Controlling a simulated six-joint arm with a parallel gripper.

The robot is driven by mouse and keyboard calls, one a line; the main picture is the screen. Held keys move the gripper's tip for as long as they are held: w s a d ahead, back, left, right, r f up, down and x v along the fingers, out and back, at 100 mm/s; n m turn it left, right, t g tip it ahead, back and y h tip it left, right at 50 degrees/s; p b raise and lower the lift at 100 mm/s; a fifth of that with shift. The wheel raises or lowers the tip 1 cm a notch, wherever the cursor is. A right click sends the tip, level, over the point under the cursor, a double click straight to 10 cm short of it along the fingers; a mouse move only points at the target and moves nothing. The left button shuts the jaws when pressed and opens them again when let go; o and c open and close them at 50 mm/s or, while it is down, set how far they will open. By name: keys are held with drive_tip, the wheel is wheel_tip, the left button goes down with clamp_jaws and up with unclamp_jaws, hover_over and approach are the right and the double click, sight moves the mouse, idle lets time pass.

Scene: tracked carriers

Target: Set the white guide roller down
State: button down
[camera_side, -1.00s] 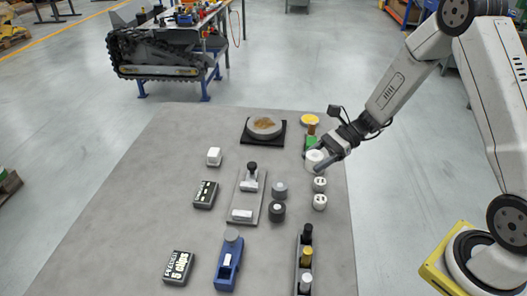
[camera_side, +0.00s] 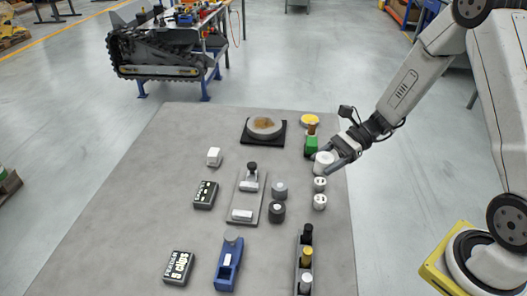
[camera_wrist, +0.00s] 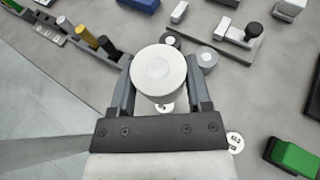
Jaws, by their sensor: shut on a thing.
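The white guide roller (camera_side: 323,160) is held between the jaws of my gripper (camera_side: 334,166) at the right side of the grey table. In the wrist view my gripper (camera_wrist: 160,88) has one finger on each side of the white guide roller (camera_wrist: 158,72), whose round end faces the camera. Just how far the roller's underside is from the table cannot be told.
A green block (camera_side: 311,144) stands close behind the held roller, with a yellow disc (camera_side: 310,119) beyond. A black-based turntable (camera_side: 265,128) is at the back.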

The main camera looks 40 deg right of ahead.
drive_tip(key=shift+w, duration=0.1)
drive_tip(key=w+d+r+m+t+h, duration=0.1)
drive_tip(key=w+r+m+t+h, duration=0.1)
drive_tip(key=w+m+t+h, duration=0.4)
drive_tip(key=shift+w+d+m+t+h, duration=0.15)
drive_tip(key=shift+d+m+t+h, duration=0.15)
drive_tip(key=shift+m+t, duration=1.5)
drive_tip(key=shift+a+g, duration=0.2)
drive_tip(key=shift+g, duration=0.1)
drive_tip(key=shift+s+a+f+n+g+y, duration=0.2)
drive_tip(key=shift+s+f+n+g+y, duration=0.15)
drive_tip(key=shift+s+n+g+y, duration=1)
drive_tip(key=shift+s+a+f+n+g+y, duration=0.25)
drive_tip(key=shift+s+n+g+y, duration=0.6)
drive_tip(key=shift+n+g, duration=0.9)
drive_tip(key=shift+s+a+f+n+g+y, duration=0.15)
drive_tip(key=shift+s+f+n+g+y, duration=0.25)
drive_tip(key=shift+s+n+g+y, duration=0.95)
